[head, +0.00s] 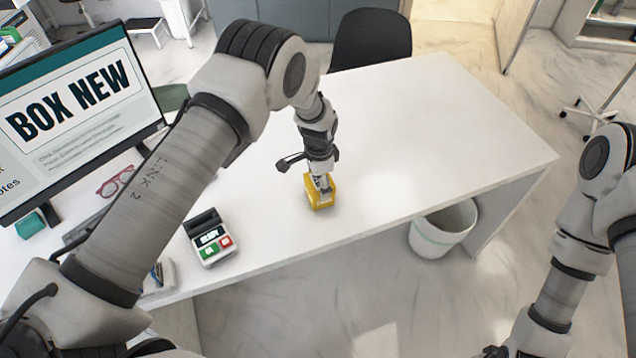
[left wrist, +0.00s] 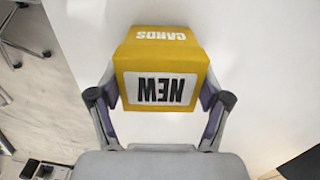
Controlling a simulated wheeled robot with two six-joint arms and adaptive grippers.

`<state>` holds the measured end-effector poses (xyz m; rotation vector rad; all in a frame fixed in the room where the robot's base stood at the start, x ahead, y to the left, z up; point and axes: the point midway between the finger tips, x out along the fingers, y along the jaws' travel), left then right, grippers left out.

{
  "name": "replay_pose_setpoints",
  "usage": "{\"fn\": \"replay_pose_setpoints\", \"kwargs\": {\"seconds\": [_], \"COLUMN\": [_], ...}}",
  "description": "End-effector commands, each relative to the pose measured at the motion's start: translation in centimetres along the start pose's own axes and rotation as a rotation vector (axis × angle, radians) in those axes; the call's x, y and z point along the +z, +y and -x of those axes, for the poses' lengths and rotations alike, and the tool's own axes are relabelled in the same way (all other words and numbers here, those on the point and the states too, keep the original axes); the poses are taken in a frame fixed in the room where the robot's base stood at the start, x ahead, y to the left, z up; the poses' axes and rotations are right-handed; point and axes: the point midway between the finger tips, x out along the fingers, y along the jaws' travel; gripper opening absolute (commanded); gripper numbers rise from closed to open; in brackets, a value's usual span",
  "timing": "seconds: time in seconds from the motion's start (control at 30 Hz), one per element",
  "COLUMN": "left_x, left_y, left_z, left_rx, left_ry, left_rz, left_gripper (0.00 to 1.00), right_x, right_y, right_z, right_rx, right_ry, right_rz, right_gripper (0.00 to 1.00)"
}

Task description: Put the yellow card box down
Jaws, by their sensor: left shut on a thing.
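The yellow card box (head: 320,195) is at the fingers of my left gripper (head: 319,183), over the white desk (head: 430,120) near its front edge. In the left wrist view the yellow card box (left wrist: 160,58) shows the words "CARDS" and "NEW", upside down. The fingers of my left gripper (left wrist: 160,100) press on its two sides. The box is at or just above the desk top; I cannot tell whether it touches. My right arm shows at the right, and its gripper's fingers are not clearly in the picture.
A monitor (head: 75,110) reading "BOX NEW" and pink glasses (head: 115,181) are further left. A white bin (head: 442,230) stands on the floor by the desk. The desk's right side is clear. A black chair (head: 371,40) is behind.

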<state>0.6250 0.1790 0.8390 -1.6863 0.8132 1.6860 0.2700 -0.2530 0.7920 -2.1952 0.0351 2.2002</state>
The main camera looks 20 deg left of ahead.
Motion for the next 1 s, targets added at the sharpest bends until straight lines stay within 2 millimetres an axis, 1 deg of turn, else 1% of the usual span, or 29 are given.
{"fn": "replay_pose_setpoints", "kwargs": {"seconds": [0.07,0.1,0.13,0.17,0.43,0.5,0.57,0.67,0.77,0.9,1.0], "left_x": [0.0,0.0,0.0,0.0,0.0,0.0,0.0,-0.1,-0.1,-0.1,0.0], "left_y": [0.0,0.0,0.0,0.0,0.0,0.0,0.0,-0.1,-0.1,-0.1,-0.1], "left_z": [-0.2,-0.1,-0.1,-0.1,-0.1,0.1,0.4,1.9,4.2,7.9,10.1], "left_rx": [0.0,0.0,0.0,0.0,0.0,0.0,-0.001,-0.003,-0.004,-0.004,-0.004], "left_ry": [0.0,0.0,0.0,0.0,0.0,0.0,0.001,0.001,0.002,0.001,0.0], "left_rz": [0.0,0.0,0.0,0.0,0.0,0.0,0.0,0.0,0.0,0.0,0.001], "left_gripper": [0.34,0.88,0.98,1.0,1.0,1.0,1.0,1.0,1.0,1.0,1.0], "right_x": [0.0,0.0,0.0,0.0,0.0,0.0,0.0,0.0,0.0,0.0,0.0], "right_y": [0.0,0.0,0.0,0.0,0.0,0.0,0.0,0.0,0.0,0.0,0.0], "right_z": [-0.1,-0.1,-0.1,-0.1,-0.1,0.1,-0.1,-0.5,-1.1,-1.9,-2.2], "right_rx": [0.0,0.0,0.0,0.0,0.0,0.0,0.0,0.0,0.0,0.0,0.0], "right_ry": [0.0,0.0,0.0,0.0,0.0,0.0,0.0,0.0,0.0,0.0,0.0], "right_rz": [0.0,0.0,0.0,0.0,0.0,0.0,0.0,0.0,0.0,0.0,0.0], "right_gripper": [0.0,0.0,0.0,0.0,0.0,0.0,0.0,0.0,0.0,0.0,0.0]}}
